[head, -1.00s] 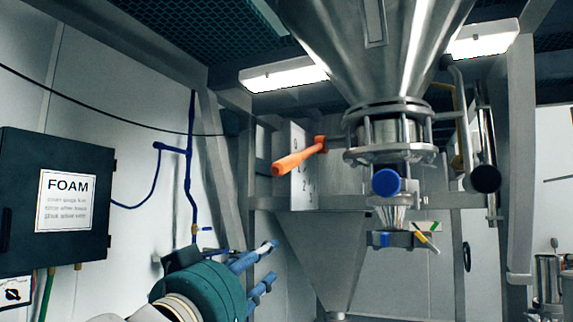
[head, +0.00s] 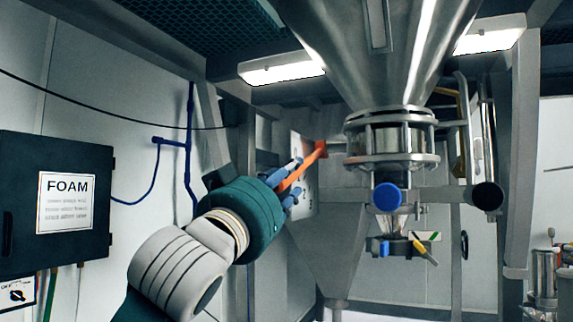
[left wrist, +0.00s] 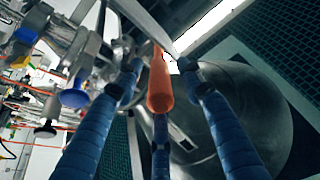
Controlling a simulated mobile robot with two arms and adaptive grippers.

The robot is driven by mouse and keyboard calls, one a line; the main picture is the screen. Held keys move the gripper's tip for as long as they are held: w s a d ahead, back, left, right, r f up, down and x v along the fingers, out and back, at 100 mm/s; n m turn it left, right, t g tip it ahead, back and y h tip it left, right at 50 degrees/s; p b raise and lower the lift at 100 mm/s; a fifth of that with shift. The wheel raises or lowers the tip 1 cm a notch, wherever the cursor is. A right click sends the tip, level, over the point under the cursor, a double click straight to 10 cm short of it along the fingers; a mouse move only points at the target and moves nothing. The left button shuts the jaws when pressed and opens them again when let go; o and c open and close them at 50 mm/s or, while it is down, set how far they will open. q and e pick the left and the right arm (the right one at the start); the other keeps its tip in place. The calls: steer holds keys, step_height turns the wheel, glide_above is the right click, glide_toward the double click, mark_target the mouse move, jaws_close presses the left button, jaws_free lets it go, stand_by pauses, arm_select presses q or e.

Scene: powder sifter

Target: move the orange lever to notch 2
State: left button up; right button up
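The orange lever (head: 311,163) slants down and left from its pivot beside the steel sifter body. Its pale notch plate (head: 295,143) stands behind it, partly covered, and I cannot read which notch the lever is at. My left gripper (head: 293,184) has its blue fingers spread on both sides of the lever's lower end. In the left wrist view the orange lever (left wrist: 160,85) lies between the three blue fingers of my left gripper (left wrist: 160,90), with gaps visible at its sides. The fingers look open around it, not closed. My right gripper is not in view.
The steel hopper (head: 385,50) and its flanged sifter neck (head: 390,145) stand just right of the lever. A blue round knob (head: 387,197) and a black knob (head: 487,196) stick out below. A dark FOAM box (head: 55,200) hangs on the left wall.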

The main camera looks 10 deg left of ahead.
arm_select(q)
steer(key=shift+w+d+r, duration=0.1)
steer(key=shift+w, duration=0.35)
steer(key=shift+s, duration=0.1)
jaws_close()
steer(key=w+f+t+b, duration=0.1)
steer(key=b, duration=0.2)
steer(key=f+b, duration=0.2)
steer(key=b, duration=0.1)
steer(key=w+f+t+h+b, duration=0.1)
steer(key=f+b, duration=0.1)
steer(key=b, duration=0.1)
steer(key=shift+w+d+t, duration=0.3)
steer(key=shift+d, duration=0.1)
